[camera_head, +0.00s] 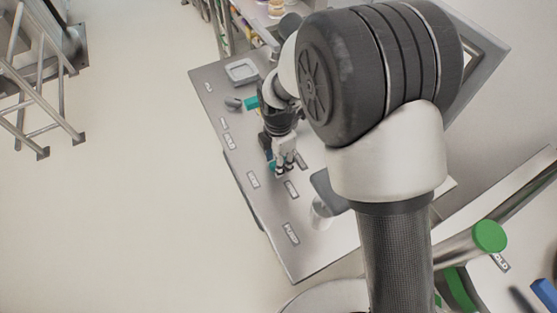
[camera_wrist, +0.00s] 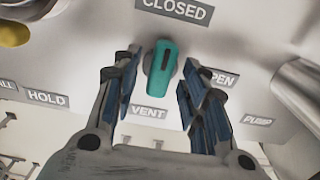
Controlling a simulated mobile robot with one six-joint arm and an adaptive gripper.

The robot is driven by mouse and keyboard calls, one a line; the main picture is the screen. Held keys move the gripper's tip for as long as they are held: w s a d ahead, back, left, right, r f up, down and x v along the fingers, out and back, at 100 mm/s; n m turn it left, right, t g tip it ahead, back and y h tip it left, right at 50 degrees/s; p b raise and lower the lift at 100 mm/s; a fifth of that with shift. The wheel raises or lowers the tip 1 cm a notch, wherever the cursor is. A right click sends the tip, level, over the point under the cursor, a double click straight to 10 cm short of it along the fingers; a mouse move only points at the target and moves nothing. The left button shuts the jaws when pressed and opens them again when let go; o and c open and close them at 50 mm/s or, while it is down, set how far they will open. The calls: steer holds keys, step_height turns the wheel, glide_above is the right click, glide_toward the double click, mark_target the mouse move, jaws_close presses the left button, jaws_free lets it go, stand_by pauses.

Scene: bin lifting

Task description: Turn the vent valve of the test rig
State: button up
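The vent valve shows in the wrist view as a teal lever handle (camera_wrist: 160,66) on a round grey base, just above the VENT label (camera_wrist: 148,112). The lever lies nearly upright in the picture, its upper end below the CLOSED label (camera_wrist: 175,12); the OPEN label (camera_wrist: 218,78) is to its right, partly hidden by a finger. My gripper (camera_wrist: 162,78) is open, with its dark blue fingers on both sides of the lever. Gaps show on both sides. In the head view my gripper (camera_head: 284,168) is low over the rig panel (camera_head: 270,235), hiding the spot beneath it.
A HOLD label (camera_wrist: 46,100) and a yellow knob (camera_wrist: 14,34) are at the left in the wrist view. A metal cylinder (camera_wrist: 298,88) stands at right near the PUMP label (camera_wrist: 257,121). In the head view, a teal part (camera_head: 250,103) and small tray (camera_head: 241,71) are farther back.

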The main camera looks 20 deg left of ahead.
jaws_close()
stand_by(0.6)
steer(key=shift+m, duration=0.3)
steer(key=m+p, duration=0.1)
steer(key=m, duration=0.2)
steer(key=shift+m+p, duration=0.3)
steer(key=shift+p, duration=0.05)
steer(key=m+p, duration=0.1)
steer(key=m, duration=0.3)
steer(key=shift+m, duration=0.3)
steer(key=m+p, duration=0.1)
steer(key=m, duration=0.3)
steer(key=shift+m, duration=0.3)
steer(key=shift+m+p, duration=0.35)
steer(key=shift+m, duration=1.85)
